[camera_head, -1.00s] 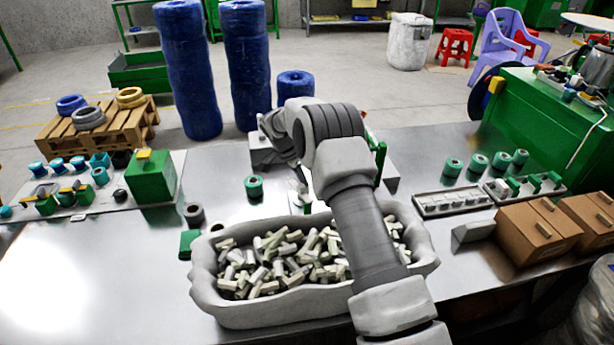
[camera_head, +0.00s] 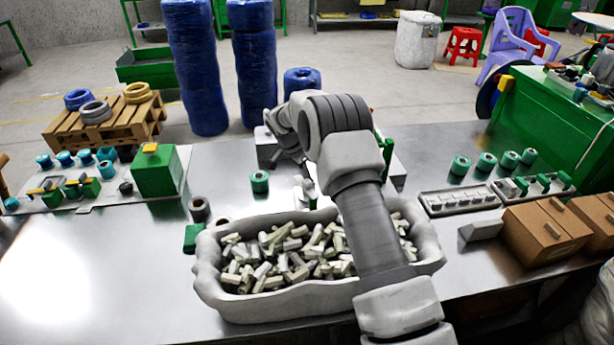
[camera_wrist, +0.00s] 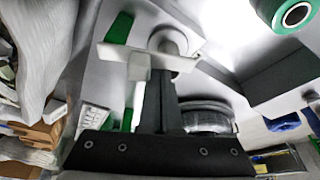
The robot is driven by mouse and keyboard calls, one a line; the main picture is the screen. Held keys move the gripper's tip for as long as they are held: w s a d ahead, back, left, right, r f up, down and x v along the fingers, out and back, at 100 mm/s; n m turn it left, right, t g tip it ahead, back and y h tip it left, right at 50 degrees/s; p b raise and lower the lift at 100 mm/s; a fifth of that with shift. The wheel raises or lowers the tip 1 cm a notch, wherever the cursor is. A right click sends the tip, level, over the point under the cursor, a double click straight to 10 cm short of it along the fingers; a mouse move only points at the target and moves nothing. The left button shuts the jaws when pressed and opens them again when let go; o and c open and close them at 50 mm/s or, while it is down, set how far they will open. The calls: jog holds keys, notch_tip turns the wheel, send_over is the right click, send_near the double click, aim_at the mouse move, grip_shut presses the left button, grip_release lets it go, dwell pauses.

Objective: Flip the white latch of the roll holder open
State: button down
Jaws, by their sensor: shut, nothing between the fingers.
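The white latch (camera_wrist: 147,60) shows in the wrist view as a pale crossbar with a small block, in front of a round white part. My gripper (camera_wrist: 160,90) is shut, its dark fingers together and empty, reaching up to just below the latch. I cannot tell whether they touch it. In the head view the grey roll holder (camera_head: 267,148) stands behind the tub, largely hidden by my arm. A green post (camera_head: 386,150) rises at its right side. Small white parts (camera_head: 304,187) show below my wrist, but my fingertips there are too hidden to make out.
A grey tub (camera_head: 225,296) full of pale pieces stands in front of the holder. A green roll (camera_head: 259,181) stands to the left of the white parts; a green roll is also close in the wrist view (camera_wrist: 290,14). Cardboard boxes (camera_head: 537,235) and a grey rack (camera_head: 458,200) stand right.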

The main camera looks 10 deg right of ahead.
jog(key=shift+a+n, duration=0.15)
jog(key=shift+n, duration=0.15)
jog(key=n+b, duration=0.1)
jog(key=a+n+b, duration=0.1)
jog(key=n, duration=0.1)
jog(key=shift+s+a+f+t+y, duration=0.1)
jog(key=shift+s+a+t+y, duration=0.15)
jog(key=shift+s+t+y, duration=0.15)
jog(key=s+a+n+y, duration=0.1)
jog(key=n, duration=0.2)
jog(key=s+a+n+b, duration=0.1)
jog(key=n, duration=0.2)
jog(key=s+a+n+t+y+b, duration=0.1)
jog(key=s+n, duration=0.1)
jog(key=n, duration=0.1)
jog(key=shift+a+y, duration=0.1)
jog(key=shift+y, duration=0.2)
jog(key=shift+s, duration=0.15)
jog(key=p+v, duration=0.2)
jog(key=v, duration=1.5)
jog(key=shift+s+r, duration=0.2)
jog(key=shift+s, duration=0.05)
